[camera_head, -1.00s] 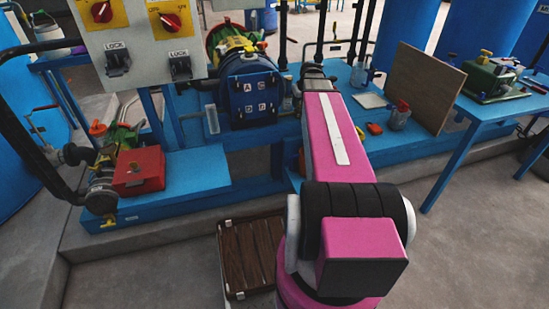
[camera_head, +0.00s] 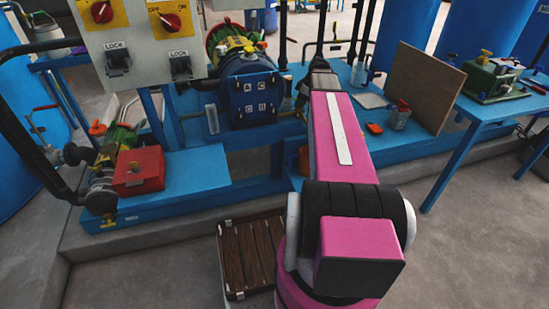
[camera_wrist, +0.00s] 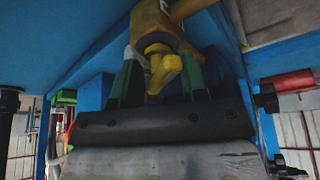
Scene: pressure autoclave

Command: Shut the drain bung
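In the wrist view, a yellow fitting (camera_wrist: 155,25) hangs under a blue surface. A dark round collar and a yellow handle (camera_wrist: 166,72), which looks like the drain bung, stick out of it towards me. My gripper (camera_wrist: 160,72) points up at it, with one dark green finger on each side of the handle. The fingers are apart, with a gap at the left one. I cannot tell whether the right one touches the handle. In the head view my pink arm hides the gripper and the fitting.
A blue bench (camera_head: 200,168) carries a red box (camera_head: 138,171) and a blue flanged vessel (camera_head: 250,98). Behind my arm stand a jar (camera_head: 399,118) and an upright brown board (camera_head: 425,85). A slatted crate (camera_head: 250,250) is on the floor. Floor at the right is clear.

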